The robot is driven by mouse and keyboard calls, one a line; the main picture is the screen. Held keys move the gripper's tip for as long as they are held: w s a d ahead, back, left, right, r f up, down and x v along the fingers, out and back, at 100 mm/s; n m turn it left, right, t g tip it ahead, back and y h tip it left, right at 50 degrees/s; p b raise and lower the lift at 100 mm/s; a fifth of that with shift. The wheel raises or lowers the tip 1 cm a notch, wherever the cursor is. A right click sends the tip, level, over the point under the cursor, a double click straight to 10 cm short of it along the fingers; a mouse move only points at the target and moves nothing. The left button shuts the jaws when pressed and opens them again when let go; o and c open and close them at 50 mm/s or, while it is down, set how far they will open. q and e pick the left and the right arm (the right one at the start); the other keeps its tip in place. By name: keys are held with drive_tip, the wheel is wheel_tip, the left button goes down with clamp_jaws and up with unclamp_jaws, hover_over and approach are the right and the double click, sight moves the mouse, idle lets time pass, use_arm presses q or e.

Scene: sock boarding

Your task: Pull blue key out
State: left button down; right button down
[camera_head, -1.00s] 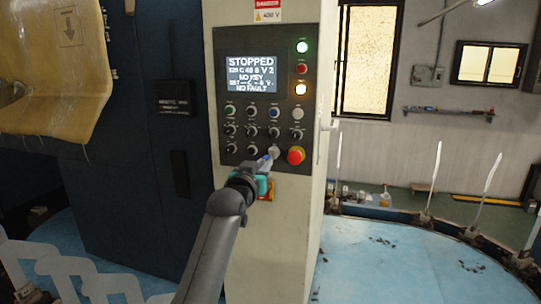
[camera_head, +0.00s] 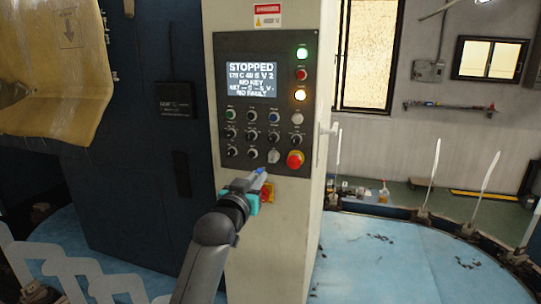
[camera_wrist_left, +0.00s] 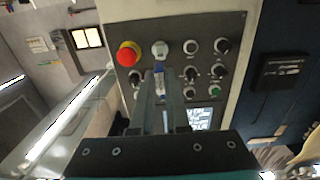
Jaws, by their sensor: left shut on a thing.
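The blue key (camera_head: 262,171) is between the fingertips of my left gripper (camera_head: 256,178), which is shut on it. The wrist view also shows the blue key (camera_wrist_left: 159,68) at the tips of my left gripper (camera_wrist_left: 159,80). The key looks clear of the pale key switch (camera_head: 274,156), which sits on the control panel (camera_head: 240,165) left of the red stop button. The switch also shows in the wrist view (camera_wrist_left: 159,48), just beyond the key. The fingers hide part of the key. My right gripper is not in view.
A red emergency stop button (camera_head: 295,160) sits beside the switch.

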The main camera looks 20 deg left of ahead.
use_arm(q)
drive_tip(key=s+p, duration=0.1)
drive_tip(key=s, duration=1.4)
drive_tip(key=shift+a, duration=0.25)
